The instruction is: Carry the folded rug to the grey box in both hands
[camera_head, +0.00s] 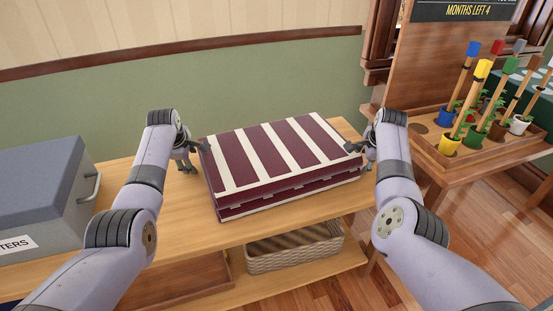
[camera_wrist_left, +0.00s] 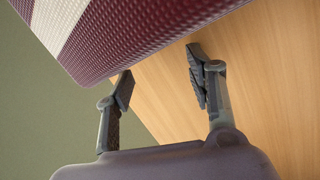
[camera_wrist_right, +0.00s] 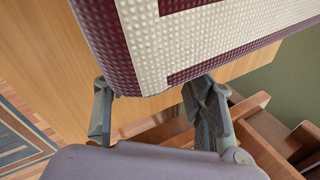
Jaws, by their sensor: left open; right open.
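The folded rug (camera_head: 278,158), striped maroon and cream, lies flat on the wooden bench. My left gripper (camera_head: 192,158) is at its left end, jaws open; in the left wrist view the open fingers (camera_wrist_left: 160,88) are close to the rug's edge (camera_wrist_left: 130,35). My right gripper (camera_head: 367,150) is at its right end, also open; in the right wrist view the fingers (camera_wrist_right: 150,105) are just by the rug's end (camera_wrist_right: 180,45). I cannot tell whether either touches it. The grey box (camera_head: 40,200) with a metal handle stands at the left on the bench.
The wooden bench (camera_head: 140,172) has bare top between the box and rug. A wicker basket (camera_head: 295,250) sits on the shelf below. At the right, a wooden tray (camera_head: 428,143) holds several small pots with coloured-topped stakes. A green wall (camera_head: 240,85) stands behind.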

